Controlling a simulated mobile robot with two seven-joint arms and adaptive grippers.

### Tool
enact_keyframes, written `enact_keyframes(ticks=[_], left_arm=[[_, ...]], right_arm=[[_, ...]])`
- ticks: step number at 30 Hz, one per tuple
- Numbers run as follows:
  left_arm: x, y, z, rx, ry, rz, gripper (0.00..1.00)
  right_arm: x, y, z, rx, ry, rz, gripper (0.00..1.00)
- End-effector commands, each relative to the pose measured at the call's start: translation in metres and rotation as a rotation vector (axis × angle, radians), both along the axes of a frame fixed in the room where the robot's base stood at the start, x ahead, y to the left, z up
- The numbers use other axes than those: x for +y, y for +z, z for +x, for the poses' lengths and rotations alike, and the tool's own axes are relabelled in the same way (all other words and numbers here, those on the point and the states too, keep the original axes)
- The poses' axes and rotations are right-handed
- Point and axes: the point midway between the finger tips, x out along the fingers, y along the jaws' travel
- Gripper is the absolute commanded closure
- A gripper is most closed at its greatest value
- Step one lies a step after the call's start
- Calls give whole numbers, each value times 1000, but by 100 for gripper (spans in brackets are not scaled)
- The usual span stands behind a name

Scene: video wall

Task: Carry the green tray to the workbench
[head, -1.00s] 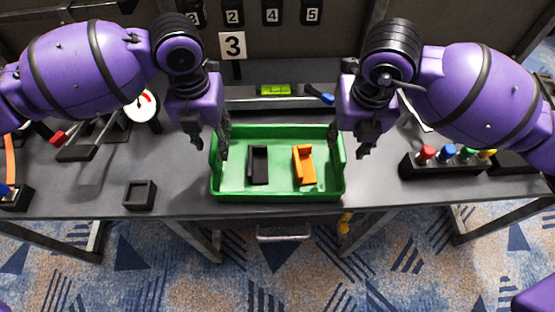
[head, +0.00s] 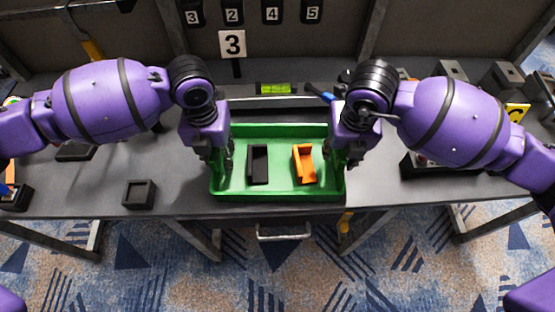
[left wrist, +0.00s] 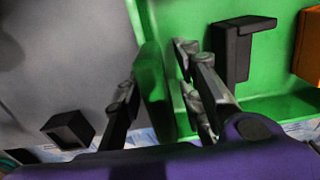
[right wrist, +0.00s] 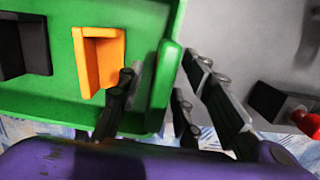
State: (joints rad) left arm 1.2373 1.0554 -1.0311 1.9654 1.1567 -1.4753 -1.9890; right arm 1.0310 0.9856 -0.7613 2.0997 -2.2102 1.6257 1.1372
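The green tray (head: 280,166) sits on a grey bench top (head: 95,185) near its front edge. It holds a black bracket-like part (head: 258,165) and an orange one (head: 304,164). My left gripper (head: 219,160) is at the tray's left end wall. In the left wrist view its open fingers straddle that wall (left wrist: 153,85), one outside and one inside, with gaps showing. My right gripper (head: 346,156) is at the right end wall. In the right wrist view its open fingers straddle that wall (right wrist: 165,88) with gaps too. The fingertips are partly hidden in the head view.
A small black square holder (head: 139,194) stands left of the tray. A black rack (head: 418,168) lies to the right, partly under my arm. Patterned carpet is open in front.

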Motion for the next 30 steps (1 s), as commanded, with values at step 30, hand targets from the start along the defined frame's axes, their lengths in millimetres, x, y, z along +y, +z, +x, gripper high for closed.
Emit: enact_keyframes(ticks=[30], left_arm=[[0, 41, 10, -39, 0, 0, 100]], right_arm=[[0, 41, 9, -40, 1, 0, 100]])
